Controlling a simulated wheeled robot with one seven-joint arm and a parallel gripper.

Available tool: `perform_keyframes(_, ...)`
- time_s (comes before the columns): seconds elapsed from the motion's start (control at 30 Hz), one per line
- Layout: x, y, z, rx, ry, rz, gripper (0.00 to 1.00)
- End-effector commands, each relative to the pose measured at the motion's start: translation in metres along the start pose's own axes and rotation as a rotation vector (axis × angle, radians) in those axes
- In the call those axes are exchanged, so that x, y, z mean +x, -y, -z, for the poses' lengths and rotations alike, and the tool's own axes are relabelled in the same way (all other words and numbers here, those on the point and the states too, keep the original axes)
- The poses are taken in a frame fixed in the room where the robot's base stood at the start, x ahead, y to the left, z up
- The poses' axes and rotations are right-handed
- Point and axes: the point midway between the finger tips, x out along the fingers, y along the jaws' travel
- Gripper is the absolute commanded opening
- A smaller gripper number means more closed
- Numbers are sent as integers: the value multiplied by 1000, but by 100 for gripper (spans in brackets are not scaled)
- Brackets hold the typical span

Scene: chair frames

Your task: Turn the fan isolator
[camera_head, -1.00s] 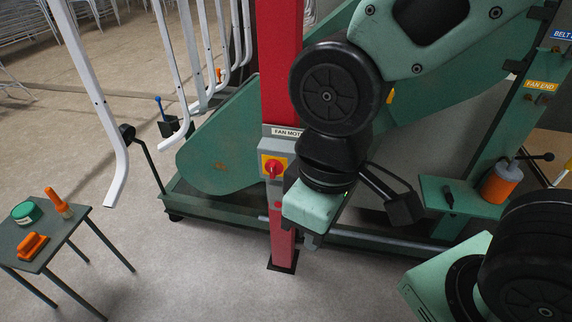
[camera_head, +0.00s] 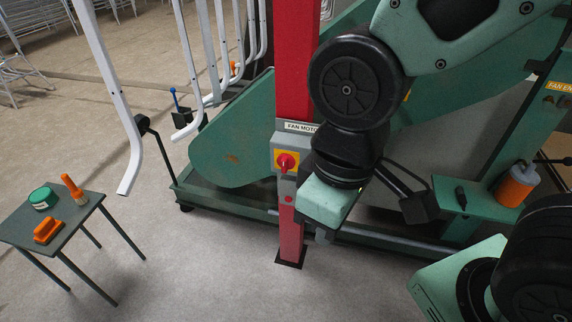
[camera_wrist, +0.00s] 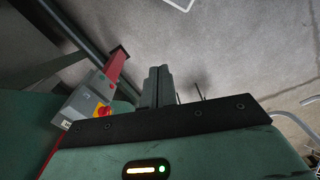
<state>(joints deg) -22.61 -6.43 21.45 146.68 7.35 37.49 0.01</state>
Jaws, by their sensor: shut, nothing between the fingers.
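The fan isolator (camera_head: 280,142) is a grey box on a red post, labelled "FAN MOTO…", with the rest of the label hidden behind my arm. Its red rotary knob (camera_head: 286,161) sits on a yellow plate. In the wrist view the isolator box (camera_wrist: 87,93) shows left of the fingers, with the red knob (camera_wrist: 103,111) at its lower right. My gripper (camera_head: 324,237) hangs to the right of and below the knob, apart from it. In the wrist view my gripper (camera_wrist: 158,72) has its two fingers together, with nothing between them.
The red post (camera_head: 296,70) stands before a green machine guard (camera_head: 232,145). White chair frames (camera_head: 110,85) hang at left. A small table (camera_head: 70,225) with a green tin, an orange-handled brush and an orange block stands lower left. A green shelf (camera_head: 455,205) holds an orange can at right.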

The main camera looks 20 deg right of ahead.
Motion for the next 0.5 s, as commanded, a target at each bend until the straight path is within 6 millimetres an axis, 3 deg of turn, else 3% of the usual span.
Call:
perform_keyframes(0.3,0,0,0,0,0,0,0)
perform_keyframes(0.33,0,0,0,0,0,0,3)
perform_keyframes(0.43,2,-1,1,-7,8,-1,29)
perform_keyframes(0.5,9,-4,3,-27,30,-7,29)
